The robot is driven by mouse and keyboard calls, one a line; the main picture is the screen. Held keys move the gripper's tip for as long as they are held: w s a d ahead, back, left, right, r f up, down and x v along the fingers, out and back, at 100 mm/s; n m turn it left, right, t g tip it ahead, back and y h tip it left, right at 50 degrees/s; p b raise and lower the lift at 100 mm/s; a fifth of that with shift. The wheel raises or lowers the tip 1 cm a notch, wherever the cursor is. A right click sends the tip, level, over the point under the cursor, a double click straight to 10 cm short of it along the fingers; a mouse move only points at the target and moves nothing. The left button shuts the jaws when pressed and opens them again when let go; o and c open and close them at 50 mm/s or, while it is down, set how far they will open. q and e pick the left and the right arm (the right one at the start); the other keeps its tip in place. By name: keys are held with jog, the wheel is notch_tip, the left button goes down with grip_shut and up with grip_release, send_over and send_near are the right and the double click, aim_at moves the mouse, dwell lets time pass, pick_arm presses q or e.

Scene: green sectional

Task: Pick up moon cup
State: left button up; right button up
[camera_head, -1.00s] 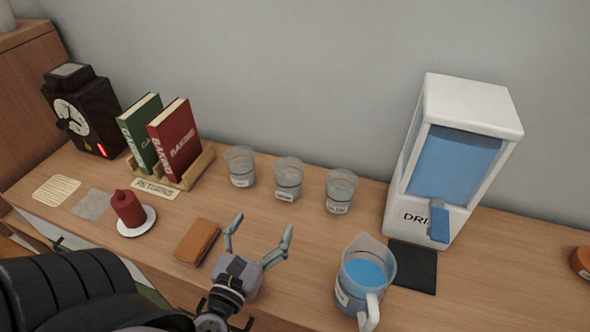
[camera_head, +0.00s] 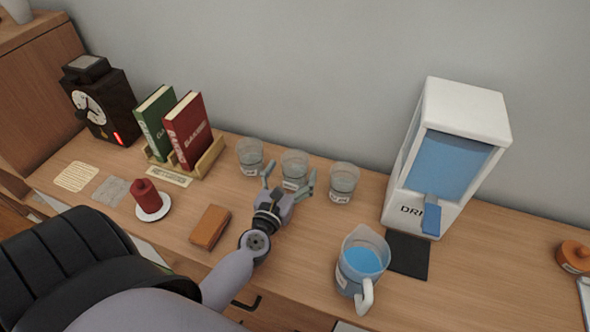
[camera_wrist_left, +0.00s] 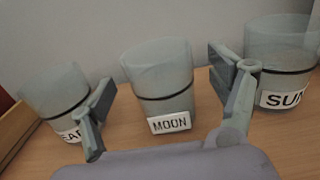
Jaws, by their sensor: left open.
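The moon cup (camera_wrist_left: 160,85) is a clear grey cup with a dark band and a white "MOON" label. In the left wrist view it stands upright between the open fingers of my left gripper (camera_wrist_left: 165,105), with gaps on both sides. In the head view the moon cup (camera_head: 294,163) is the middle one of three cups along the wall. My left gripper (camera_head: 290,181) is open just in front of it, and its fingers partly cover the cup's lower part. My right gripper is not in view.
A cup (camera_wrist_left: 55,97) with a partly hidden label stands left; the "SUN" cup (camera_wrist_left: 282,65) stands right, close to the fingers. A pitcher (camera_head: 363,262) with blue liquid, a drink dispenser (camera_head: 468,110), a brown block (camera_head: 210,227), a red candle (camera_head: 146,193) and a book rack (camera_head: 203,165) share the counter.

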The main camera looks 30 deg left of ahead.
pick_arm(q)
jog(key=shift+x, duration=1.5)
jog(key=shift+s, duration=0.1)
jog(key=shift+c, duration=0.2)
jog(key=c, duration=1.2)
